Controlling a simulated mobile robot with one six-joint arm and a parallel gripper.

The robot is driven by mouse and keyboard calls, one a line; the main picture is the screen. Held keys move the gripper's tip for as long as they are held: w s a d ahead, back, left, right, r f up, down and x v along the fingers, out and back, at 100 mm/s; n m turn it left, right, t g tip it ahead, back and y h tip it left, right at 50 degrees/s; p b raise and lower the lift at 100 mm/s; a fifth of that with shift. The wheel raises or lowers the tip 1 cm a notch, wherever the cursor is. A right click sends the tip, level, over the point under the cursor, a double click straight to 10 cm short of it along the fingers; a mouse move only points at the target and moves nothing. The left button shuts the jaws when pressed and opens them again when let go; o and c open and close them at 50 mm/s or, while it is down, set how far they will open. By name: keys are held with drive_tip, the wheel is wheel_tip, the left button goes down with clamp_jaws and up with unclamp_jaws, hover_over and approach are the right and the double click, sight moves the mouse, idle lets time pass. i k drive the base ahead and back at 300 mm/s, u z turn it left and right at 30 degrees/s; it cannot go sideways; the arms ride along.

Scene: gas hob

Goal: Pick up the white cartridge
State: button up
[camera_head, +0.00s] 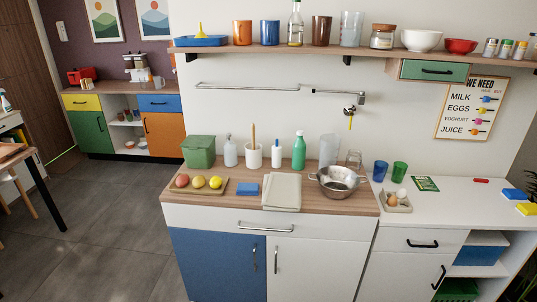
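No part of my gripper shows in the head view. I cannot pick out a white cartridge for certain. A slim white container with a dark top (277,155) stands upright on the wooden counter, between a white crock (254,156) holding a wooden utensil and a green bottle (299,152). A pale pump bottle (230,152) stands left of the crock. These things are small in the picture, and their labels cannot be read.
A loaded shelf (290,48) hangs above. Grey floor (95,225) is open at left.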

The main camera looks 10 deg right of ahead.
sight(276, 149)
drive_tip(key=i, duration=0.7)
drive_tip(key=u, duration=0.5)
drive_tip(key=k, duration=1.4)
drive_tip(key=u, duration=0.85)
drive_tip(key=i, duration=1.15)
